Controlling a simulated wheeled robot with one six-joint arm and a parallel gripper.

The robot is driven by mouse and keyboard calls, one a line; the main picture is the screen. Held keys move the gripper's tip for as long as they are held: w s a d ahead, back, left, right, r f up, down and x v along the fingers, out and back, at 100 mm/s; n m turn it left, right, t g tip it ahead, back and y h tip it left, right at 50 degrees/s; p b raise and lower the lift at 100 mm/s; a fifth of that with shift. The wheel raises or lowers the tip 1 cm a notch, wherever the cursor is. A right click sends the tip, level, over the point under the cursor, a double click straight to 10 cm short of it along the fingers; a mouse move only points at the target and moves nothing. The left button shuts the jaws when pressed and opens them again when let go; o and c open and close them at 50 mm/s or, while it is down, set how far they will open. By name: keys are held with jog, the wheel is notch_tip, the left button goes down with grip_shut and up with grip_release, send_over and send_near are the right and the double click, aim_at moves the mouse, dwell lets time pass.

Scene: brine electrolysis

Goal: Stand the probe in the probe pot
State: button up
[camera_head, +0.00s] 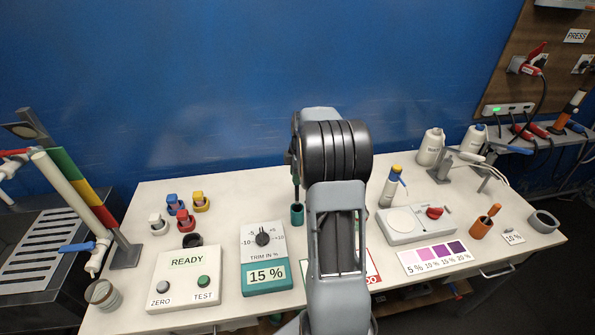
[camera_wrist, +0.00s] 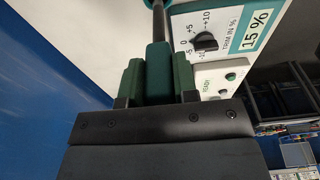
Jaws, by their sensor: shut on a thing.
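The probe has a teal handle (camera_wrist: 158,72) and a dark thin shaft, and it sits between the two green finger pads of my gripper (camera_wrist: 158,80). My gripper is shut on the handle, and the shaft runs out of the top of the wrist view. In the head view the arm hides most of the gripper; the dark shaft (camera_head: 296,188) shows upright just left of it. The small teal probe pot (camera_head: 297,214) stands on the table directly under the shaft. I cannot tell whether the tip is inside the pot or just above its rim.
The trim box (camera_head: 266,258) stands just left of and in front of the pot; the READY box (camera_head: 185,278) is further left. A white stirrer plate (camera_head: 415,225) stands right of my arm. Blue wall (camera_head: 200,90) behind.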

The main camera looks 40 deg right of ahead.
jog(key=shift+f+b, duration=2.85)
jog(key=shift+f, duration=1.1)
jog(key=o, duration=1)
notch_tip(320, 180, up, 14)
jog(key=d+b, duration=0.1)
jog(key=shift+s+d+f, duration=0.2)
jog(key=shift+s+d, duration=0.05)
jog(key=shift+s, duration=0.15)
